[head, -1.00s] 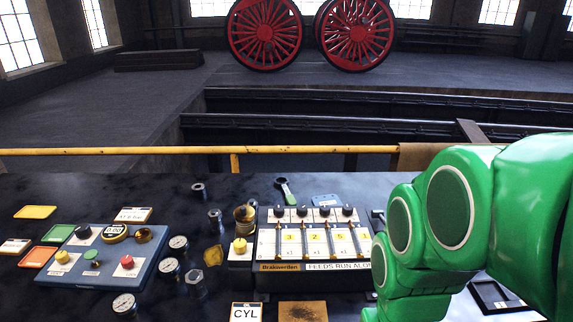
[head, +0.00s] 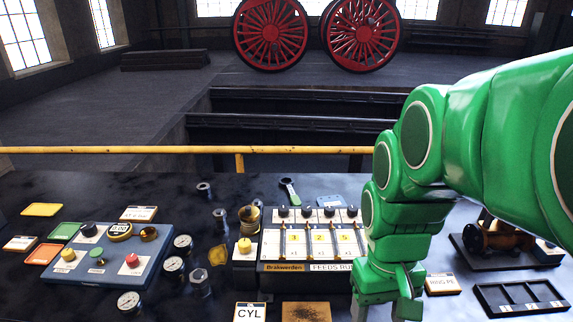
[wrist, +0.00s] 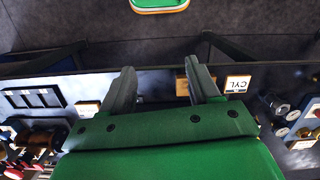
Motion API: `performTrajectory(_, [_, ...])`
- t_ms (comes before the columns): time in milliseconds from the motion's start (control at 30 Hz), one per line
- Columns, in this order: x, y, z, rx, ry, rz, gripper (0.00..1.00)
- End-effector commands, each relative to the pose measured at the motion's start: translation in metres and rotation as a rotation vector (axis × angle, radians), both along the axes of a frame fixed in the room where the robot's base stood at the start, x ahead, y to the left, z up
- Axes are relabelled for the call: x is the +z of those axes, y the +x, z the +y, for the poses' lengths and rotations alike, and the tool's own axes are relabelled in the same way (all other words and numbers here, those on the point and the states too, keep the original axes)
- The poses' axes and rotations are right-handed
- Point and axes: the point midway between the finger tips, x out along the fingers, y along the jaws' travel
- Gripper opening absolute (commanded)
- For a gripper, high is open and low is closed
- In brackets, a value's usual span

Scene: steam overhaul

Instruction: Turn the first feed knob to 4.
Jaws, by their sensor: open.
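The feed lubricator (head: 300,267) is a dark box with a white front panel, marked "FEEDS RUN", in the middle of the bench. A row of black knobs runs along its top edge; the leftmost is the first feed knob (head: 283,211). Number cards (head: 318,238) sit below the knobs; the knob's own setting is too small to read. My gripper (wrist: 160,85) is open and empty, its two fingers apart in the wrist view. In the head view my arm hangs over the lubricator's right end, apart from the first knob, and hides part of that end.
A yellow knob (head: 245,246) stands left of the panel. A blue control box (head: 155,270) and gauges (head: 183,243) lie further left. A CYL card (head: 249,312) lies in front; a black tray (head: 482,296) is at right.

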Motion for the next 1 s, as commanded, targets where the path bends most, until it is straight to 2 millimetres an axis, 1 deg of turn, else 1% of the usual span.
performTrajectory(33, [0.003,0.014,0.002,0.019,0.001,-0.002,0.61])
performTrajectory(333, [0.018,0.090,0.014,0.149,0.010,-0.026,0.61])
performTrajectory(533, [0.023,0.141,0.025,0.238,0.015,-0.041,0.61])
performTrajectory(867, [0.024,0.221,0.049,0.391,0.026,-0.063,0.61])
performTrajectory(1000, [0.020,0.254,0.062,0.458,0.031,-0.069,0.61])
